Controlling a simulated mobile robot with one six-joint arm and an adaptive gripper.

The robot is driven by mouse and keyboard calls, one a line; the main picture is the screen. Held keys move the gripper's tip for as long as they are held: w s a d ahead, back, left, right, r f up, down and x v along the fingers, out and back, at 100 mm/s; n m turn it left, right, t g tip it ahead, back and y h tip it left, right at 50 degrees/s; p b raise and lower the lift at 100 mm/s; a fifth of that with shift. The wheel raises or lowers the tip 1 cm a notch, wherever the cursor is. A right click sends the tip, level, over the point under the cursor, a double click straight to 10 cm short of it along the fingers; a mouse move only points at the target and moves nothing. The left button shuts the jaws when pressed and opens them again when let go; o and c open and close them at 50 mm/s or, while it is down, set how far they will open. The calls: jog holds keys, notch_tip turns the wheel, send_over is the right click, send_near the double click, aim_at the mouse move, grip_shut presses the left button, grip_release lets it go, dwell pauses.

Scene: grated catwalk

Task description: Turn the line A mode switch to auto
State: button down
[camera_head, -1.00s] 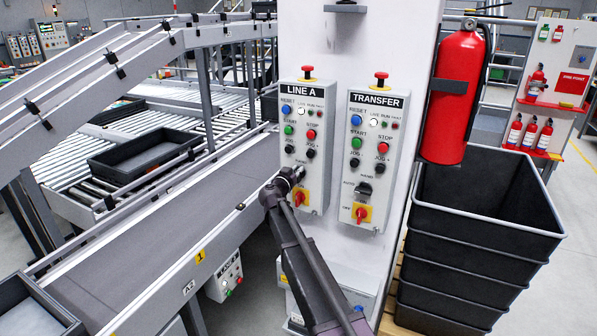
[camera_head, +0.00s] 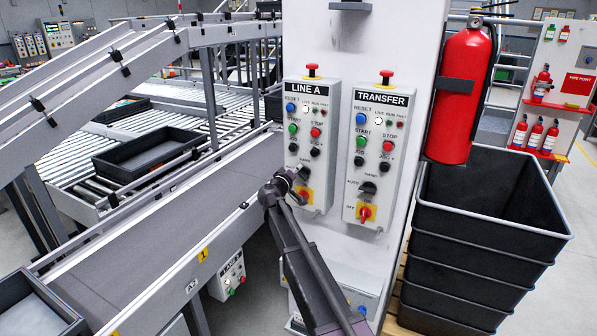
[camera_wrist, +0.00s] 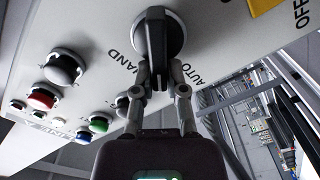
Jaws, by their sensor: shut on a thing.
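The grey LINE A box (camera_head: 327,165) is on the white column, left of the TRANSFER box. My gripper (camera_head: 297,177) is at its lower part, covering the mode switch in the head view. In the wrist view, the black mode switch knob (camera_wrist: 156,28) sits on a round base. My gripper (camera_wrist: 160,76) has its two fingers closed on either side of the knob's handle. The handle's lower end lies between the HAND label (camera_wrist: 122,62) and the AUTO label (camera_wrist: 184,80). The exact setting is hard to tell.
A red and yellow switch (camera_head: 304,196) is just below my gripper. The TRANSFER box (camera_head: 397,170) is close on the right.

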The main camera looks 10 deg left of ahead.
jog(key=n, duration=0.2)
jog(key=f+n, duration=0.1)
jog(key=n, duration=0.1)
jog(key=shift+w+n+b, duration=0.15)
jog(key=shift+n+b, duration=0.15)
jog(key=shift+b, duration=0.05)
jog(key=shift+f+n, duration=0.2)
jog(key=shift+n, duration=1.3)
jog(key=c, duration=0.7)
grip_release()
jog(key=shift+a, duration=0.1)
jog(key=v, duration=1.2)
